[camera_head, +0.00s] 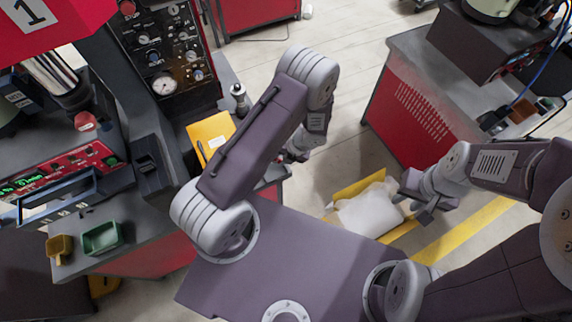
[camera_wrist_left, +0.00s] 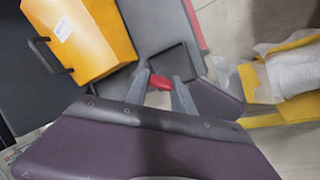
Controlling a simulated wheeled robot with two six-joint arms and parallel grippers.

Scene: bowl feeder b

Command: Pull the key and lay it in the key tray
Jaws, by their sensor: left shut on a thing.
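My left gripper (camera_wrist_left: 160,84) is shut on a small red piece, which I take to be the key (camera_wrist_left: 160,82); only its red part shows between the fingertips. In the head view my left gripper (camera_head: 296,156) hangs past the bent arm at the counter's right edge, its fingers mostly hidden. A shallow dark grey square tray (camera_wrist_left: 178,62), which may be the key tray, lies just beyond the fingertips in the left wrist view. I cannot tell the key's height above it. My right gripper (camera_head: 415,196) is at the right, away from the counter; its finger gap is unclear.
A yellow case (camera_wrist_left: 95,38) with a dark handle lies beside the dark tray. A green bin (camera_head: 102,238) and a small yellow bin (camera_head: 59,249) stand at the left. A yellow crate with white wrapping (camera_head: 368,211) is on the floor. A control panel (camera_head: 168,60) rises behind the counter.

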